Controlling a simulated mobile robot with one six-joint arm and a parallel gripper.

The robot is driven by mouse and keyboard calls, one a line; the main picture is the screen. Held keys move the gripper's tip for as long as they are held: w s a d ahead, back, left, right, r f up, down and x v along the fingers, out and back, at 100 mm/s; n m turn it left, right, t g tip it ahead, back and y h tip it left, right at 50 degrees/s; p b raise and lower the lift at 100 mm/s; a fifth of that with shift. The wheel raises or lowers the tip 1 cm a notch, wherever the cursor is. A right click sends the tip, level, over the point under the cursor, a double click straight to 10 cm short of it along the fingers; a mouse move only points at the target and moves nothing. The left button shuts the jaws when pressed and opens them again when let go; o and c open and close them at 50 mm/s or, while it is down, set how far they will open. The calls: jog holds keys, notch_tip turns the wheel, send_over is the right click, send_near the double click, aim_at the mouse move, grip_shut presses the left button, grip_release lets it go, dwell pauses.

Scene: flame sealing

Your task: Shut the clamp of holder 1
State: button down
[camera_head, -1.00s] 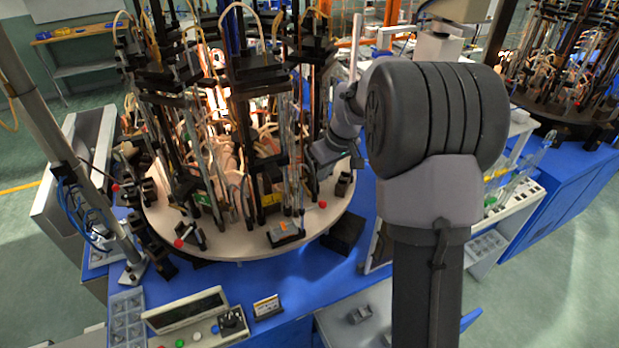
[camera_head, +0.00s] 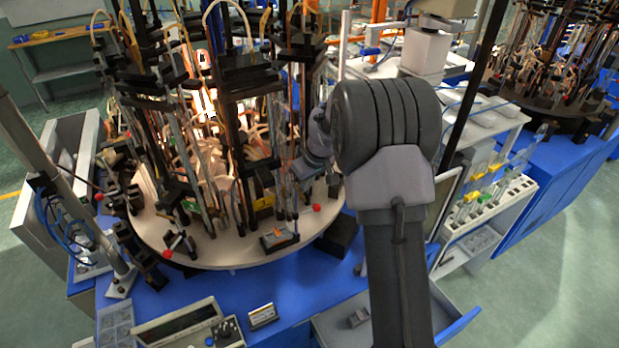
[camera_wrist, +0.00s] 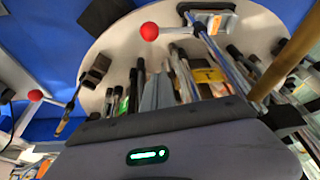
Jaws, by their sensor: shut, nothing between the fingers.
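The round turntable (camera_head: 215,257) carries several holders with black upright rods and clear tubes. Red-balled levers show at its rim, one at the right (camera_head: 317,208) and one at the front left (camera_head: 168,254). In the wrist view one red ball (camera_wrist: 150,32) is ahead of my gripper and another red ball (camera_wrist: 35,95) is at the left. My gripper (camera_wrist: 157,92) is shut and empty, near a yellow-labelled black part (camera_wrist: 207,75). In the head view my arm reaches in at the turntable's right side; the fingertips are hidden. I cannot tell which clamp is holder 1's, or its state.
Rods and tubes crowd close around my wrist. A small grey block with an orange top (camera_head: 279,238) sits on the front rim. A control box (camera_head: 185,322) stands on the blue table (camera_head: 270,290). A rack (camera_head: 490,215) is at the right.

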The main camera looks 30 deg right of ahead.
jog(key=shift+s+d+f+b, duration=0.2)
jog(key=shift+s+f, duration=0.3)
jog(key=shift+s, duration=0.35)
jog(key=shift+s+d+f+b, duration=0.1)
jog(key=shift+s+d+f, duration=0.1)
jog(key=shift+s+f, duration=0.45)
